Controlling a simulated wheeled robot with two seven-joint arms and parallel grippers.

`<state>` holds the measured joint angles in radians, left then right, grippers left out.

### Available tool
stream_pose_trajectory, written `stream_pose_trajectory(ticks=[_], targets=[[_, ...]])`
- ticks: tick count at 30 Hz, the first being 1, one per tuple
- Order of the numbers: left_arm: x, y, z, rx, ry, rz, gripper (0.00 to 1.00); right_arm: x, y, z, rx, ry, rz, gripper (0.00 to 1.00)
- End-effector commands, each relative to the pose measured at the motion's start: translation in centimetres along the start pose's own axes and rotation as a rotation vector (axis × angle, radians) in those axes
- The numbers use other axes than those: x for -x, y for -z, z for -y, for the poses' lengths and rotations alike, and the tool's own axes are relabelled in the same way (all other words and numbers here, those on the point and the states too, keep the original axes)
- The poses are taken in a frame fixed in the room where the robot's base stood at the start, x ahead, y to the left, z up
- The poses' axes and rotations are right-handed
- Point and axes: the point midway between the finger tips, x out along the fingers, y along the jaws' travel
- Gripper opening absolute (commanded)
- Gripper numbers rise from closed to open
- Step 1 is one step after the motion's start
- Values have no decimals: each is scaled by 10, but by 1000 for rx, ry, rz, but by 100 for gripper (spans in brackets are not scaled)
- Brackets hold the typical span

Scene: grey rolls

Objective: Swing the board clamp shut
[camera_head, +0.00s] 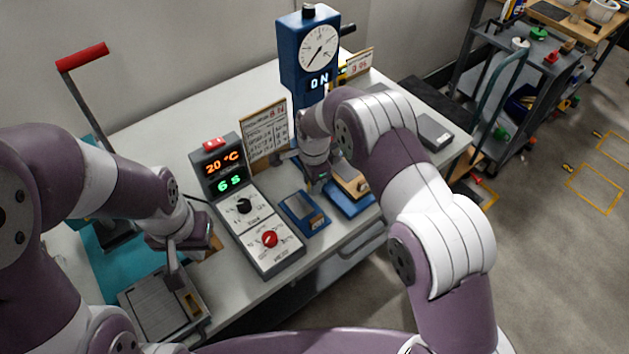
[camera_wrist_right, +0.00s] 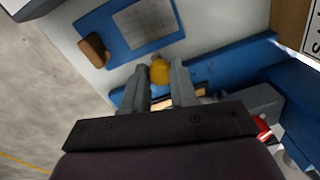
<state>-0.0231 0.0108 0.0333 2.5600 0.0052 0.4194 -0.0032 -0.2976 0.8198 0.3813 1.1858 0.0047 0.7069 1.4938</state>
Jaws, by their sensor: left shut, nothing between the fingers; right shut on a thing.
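My right gripper (camera_head: 318,182) reaches down beside the blue dial machine (camera_head: 305,75). In the right wrist view its two fingers (camera_wrist_right: 163,80) are closed on a round yellow knob (camera_wrist_right: 160,72), which looks like the clamp's handle. A blue bar (camera_wrist_right: 225,66) runs behind the knob. The rest of the clamp is hidden by my fingers and arm, so its angle cannot be told. A tan block (camera_head: 350,182) shows on the machine's blue base (camera_head: 352,206). My left gripper (camera_head: 172,272) is shut and empty above a grey plate (camera_head: 152,308) at lower left.
A control box (camera_head: 262,232) with dials and lit displays stands between my arms. A small blue tray (camera_head: 303,213) lies just left of my right gripper. A red-handled lever (camera_head: 82,56) rises at the left. A printed card (camera_head: 264,131) stands behind. A cart (camera_head: 500,80) is at upper right.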

Motion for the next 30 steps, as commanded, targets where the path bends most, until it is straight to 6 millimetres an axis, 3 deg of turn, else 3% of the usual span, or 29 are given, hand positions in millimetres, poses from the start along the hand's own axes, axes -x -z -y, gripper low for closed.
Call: stream_pose_trajectory(ticks=[13, 14, 15, 16, 25, 30], targets=[[0, 0, 0, 0, 0, 0, 0, 3, -1, 4, -10, 10, 1, 0], [0, 0, 0, 0, 0, 0, 0, 3, -1, 4, -10, 10, 1, 34], [0, 0, 0, 0, 0, 0, 0, 3, -1, 4, -10, 10, 1, 46], [0, 0, 0, 0, 0, 0, 0, 3, -1, 3, -10, 9, 1, 52], [-1, 0, 0, 0, 0, 0, 0, 3, 0, 2, -9, 6, 0, 52], [-7, -1, 0, 0, 0, 0, 0, 32, -1, 3, -9, 10, 0, 52]])
